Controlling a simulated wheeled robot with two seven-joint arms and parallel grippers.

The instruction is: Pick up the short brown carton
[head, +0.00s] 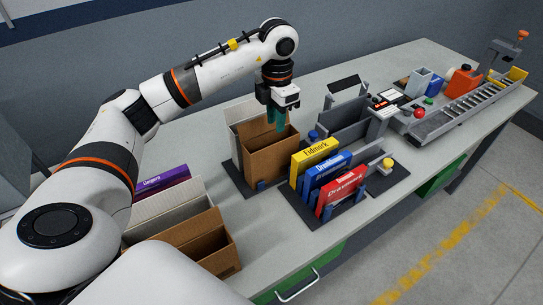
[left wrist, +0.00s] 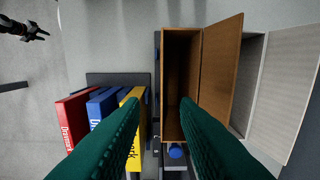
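A brown carton (head: 271,157), open at the top, stands in front of a white carton on a dark base mid-table. In the left wrist view the brown carton (left wrist: 180,50) lies below the fingers, its brown flap or wall panel to the right. My left gripper (head: 277,117) is above this carton, its green fingers (left wrist: 160,103) spread apart with nothing held; the carton's near edge shows between them. Contact cannot be told. A second brown carton (head: 214,250) stands at the front left. A dark claw shape (left wrist: 33,31), seemingly my right gripper, shows small in the left wrist view.
The white carton (head: 241,112) stands right behind the brown one. Yellow (head: 301,165), blue (head: 325,177) and red (head: 343,190) boxes stand in a dark rack to the right. Purple (head: 165,182) and white cartons are at the left. A grey divider (head: 352,118) stands behind the rack.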

